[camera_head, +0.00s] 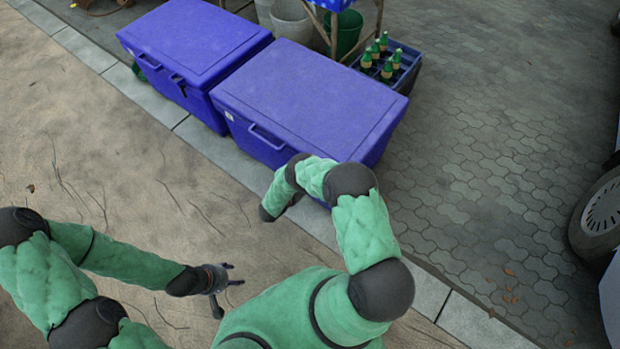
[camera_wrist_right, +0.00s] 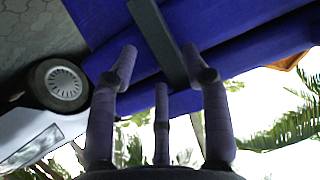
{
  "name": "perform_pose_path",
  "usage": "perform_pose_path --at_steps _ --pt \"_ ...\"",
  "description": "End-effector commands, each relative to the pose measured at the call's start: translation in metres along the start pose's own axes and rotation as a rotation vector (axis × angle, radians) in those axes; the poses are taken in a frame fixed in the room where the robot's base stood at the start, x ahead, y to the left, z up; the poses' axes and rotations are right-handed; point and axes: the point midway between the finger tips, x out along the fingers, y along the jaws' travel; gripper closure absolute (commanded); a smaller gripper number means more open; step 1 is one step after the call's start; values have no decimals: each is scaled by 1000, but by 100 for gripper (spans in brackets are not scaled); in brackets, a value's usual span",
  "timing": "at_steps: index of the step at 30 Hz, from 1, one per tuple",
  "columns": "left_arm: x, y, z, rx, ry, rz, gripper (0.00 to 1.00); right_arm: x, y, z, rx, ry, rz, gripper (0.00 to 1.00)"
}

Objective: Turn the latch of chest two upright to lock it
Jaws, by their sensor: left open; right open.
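Two closed blue chests stand side by side in the head view, a left one (camera_head: 195,42) and a nearer right one (camera_head: 310,95). Which one is chest two is not marked legibly. In the right wrist view, a dark bar-like latch (camera_wrist_right: 158,42) lies slanted across the blue chest surface (camera_wrist_right: 235,62). My right gripper (camera_wrist_right: 160,58) is open, with fingers on both sides of the latch; contact cannot be told. In the head view, my right arm covers part of the right chest's front and hides the latch there. My left gripper (camera_head: 232,276) is open and empty above the sandy ground.
A dark crate with green bottles (camera_head: 388,62) stands behind the right chest. Buckets (camera_head: 290,20) and a wooden-legged table are at the back. A vehicle wheel (camera_head: 603,215) is at the right edge. The sandy ground left of the stone kerb (camera_head: 215,145) is clear.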

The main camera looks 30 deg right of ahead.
Motion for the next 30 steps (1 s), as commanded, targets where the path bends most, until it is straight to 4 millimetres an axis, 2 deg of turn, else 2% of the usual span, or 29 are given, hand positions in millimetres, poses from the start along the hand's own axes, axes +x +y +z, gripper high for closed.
perform_pose_path --at_steps 1,6,13,19,30 --pt "0 0 0 0 0 0 47 -12 -2 0 -1 -1 -6 52" --pt "0 0 0 0 0 0 47 -46 -2 0 -1 -1 -6 52" --pt "0 0 0 0 0 0 47 -79 -1 0 -1 0 -4 52" --pt "0 0 0 0 0 0 47 -90 0 0 -1 0 -1 52" --pt "0 0 0 0 0 0 47 -90 0 0 -1 -1 0 52"
